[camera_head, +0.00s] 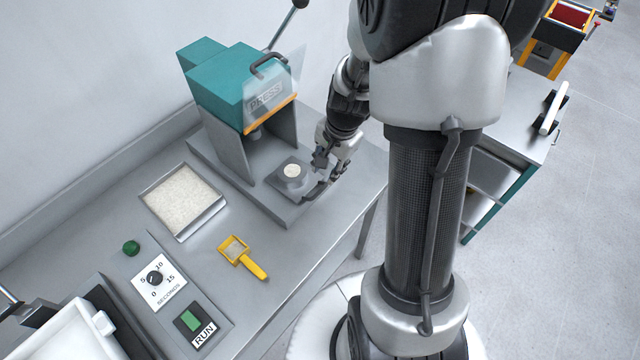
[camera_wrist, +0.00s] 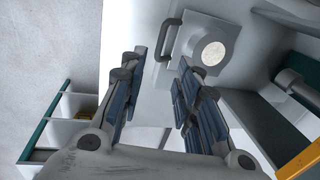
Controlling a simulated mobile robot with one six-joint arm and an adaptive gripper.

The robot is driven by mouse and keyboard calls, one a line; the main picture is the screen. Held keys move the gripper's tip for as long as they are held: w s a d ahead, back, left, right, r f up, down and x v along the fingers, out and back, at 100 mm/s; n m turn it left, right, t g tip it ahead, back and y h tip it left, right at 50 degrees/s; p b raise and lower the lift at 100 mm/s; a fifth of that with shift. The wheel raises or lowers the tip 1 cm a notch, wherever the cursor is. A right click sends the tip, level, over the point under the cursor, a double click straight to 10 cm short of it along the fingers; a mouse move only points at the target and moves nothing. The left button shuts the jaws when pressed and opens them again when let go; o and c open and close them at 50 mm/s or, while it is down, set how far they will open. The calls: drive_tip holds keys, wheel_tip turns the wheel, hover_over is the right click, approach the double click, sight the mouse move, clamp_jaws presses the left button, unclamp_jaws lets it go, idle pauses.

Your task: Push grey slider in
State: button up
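The grey slider (camera_head: 279,181) sits on the base in front of the teal press (camera_head: 225,75), outside the space under the press head. It holds a round pale disc (camera_head: 291,170). In the wrist view the slider (camera_wrist: 226,31) shows with its dark bar handle (camera_wrist: 167,40) on its left side. My gripper (camera_head: 314,186) is at the slider's right side in the head view. In the wrist view my gripper (camera_wrist: 160,68) has its two fingers apart, with nothing seen between them. The handle appears just ahead of the fingertips; whether they touch it I cannot tell.
A tray of pale powder (camera_head: 183,200) and a yellow scoop (camera_head: 241,257) lie on the grey table (camera_head: 215,275). A control panel with a dial (camera_head: 155,278) and green RUN button (camera_head: 190,319) is at the front left. A transparent guard (camera_head: 280,80) fronts the press.

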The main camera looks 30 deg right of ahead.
sight(321, 190)
drive_tip(key=f+b, duration=0.1)
drive_tip(key=f, duration=0.2)
drive_tip(key=w+f+b, duration=0.1)
drive_tip(key=f, duration=0.3)
drive_tip(key=f+b, duration=0.1)
drive_tip(key=f, duration=0.2)
drive_tip(key=shift+w+a+f, duration=0.2)
drive_tip(key=shift+w+a, duration=0.15)
drive_tip(key=shift+w, duration=0.05)
drive_tip(key=shift+c, duration=0.6)
clamp_jaws()
